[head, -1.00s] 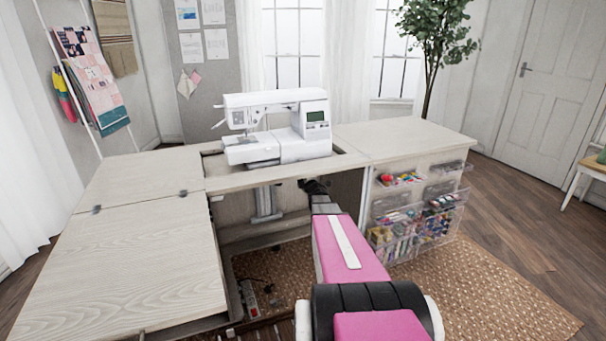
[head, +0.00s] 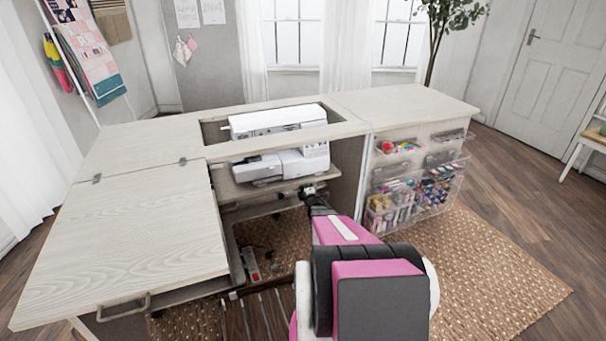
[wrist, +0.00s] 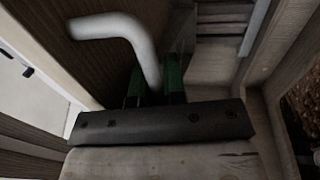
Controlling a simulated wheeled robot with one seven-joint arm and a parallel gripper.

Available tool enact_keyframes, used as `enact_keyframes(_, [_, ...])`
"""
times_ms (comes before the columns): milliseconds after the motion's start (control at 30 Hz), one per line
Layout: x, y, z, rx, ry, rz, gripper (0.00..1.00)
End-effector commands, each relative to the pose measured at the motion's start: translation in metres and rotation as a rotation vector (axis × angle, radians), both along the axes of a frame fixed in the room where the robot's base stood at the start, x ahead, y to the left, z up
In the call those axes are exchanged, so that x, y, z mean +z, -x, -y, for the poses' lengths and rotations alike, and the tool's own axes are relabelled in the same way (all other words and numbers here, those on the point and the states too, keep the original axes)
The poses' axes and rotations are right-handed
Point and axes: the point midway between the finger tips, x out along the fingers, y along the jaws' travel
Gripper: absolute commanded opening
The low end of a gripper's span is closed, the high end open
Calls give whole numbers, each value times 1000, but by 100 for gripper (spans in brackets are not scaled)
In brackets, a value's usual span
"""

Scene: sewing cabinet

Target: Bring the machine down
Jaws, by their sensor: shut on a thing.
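The white sewing machine (head: 290,163) sits on its platform (head: 245,188), sunk in the cabinet's opening. Its top (head: 278,119) shows through the cut-out in the cabinet top, and its lower body shows below the front rail (head: 250,150). My gripper (head: 308,191) is at the platform's front right, below the machine. In the wrist view its green-padded fingers (wrist: 155,88) are closed around a pale bent lever (wrist: 118,27). The lever is hidden in the head view by my arm.
A hinged leaf (head: 120,235) with a handle extends at front left. Clear bins of thread (head: 420,195) hang on the cabinet's right. A power strip (head: 250,262) lies under the cabinet. A woven rug (head: 480,270) covers the floor at right.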

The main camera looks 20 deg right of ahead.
Motion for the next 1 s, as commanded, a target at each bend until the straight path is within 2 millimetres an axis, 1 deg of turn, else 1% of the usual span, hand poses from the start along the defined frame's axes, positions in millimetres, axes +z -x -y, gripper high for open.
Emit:
enact_keyframes(33, [-20, -1, 0, 0, 1, -11, 0])
enact_keyframes(100, [-36, -1, 0, 0, 0, -9, 0])
enact_keyframes(200, [-56, -1, 0, 0, 0, -9, 0])
enact_keyframes(400, [-84, 0, 0, 1, 1, -7, 0])
enact_keyframes(600, [-96, 0, -1, 1, 1, -5, 0])
enact_keyframes(1000, [-98, 1, -1, 2, 2, -4, 0])
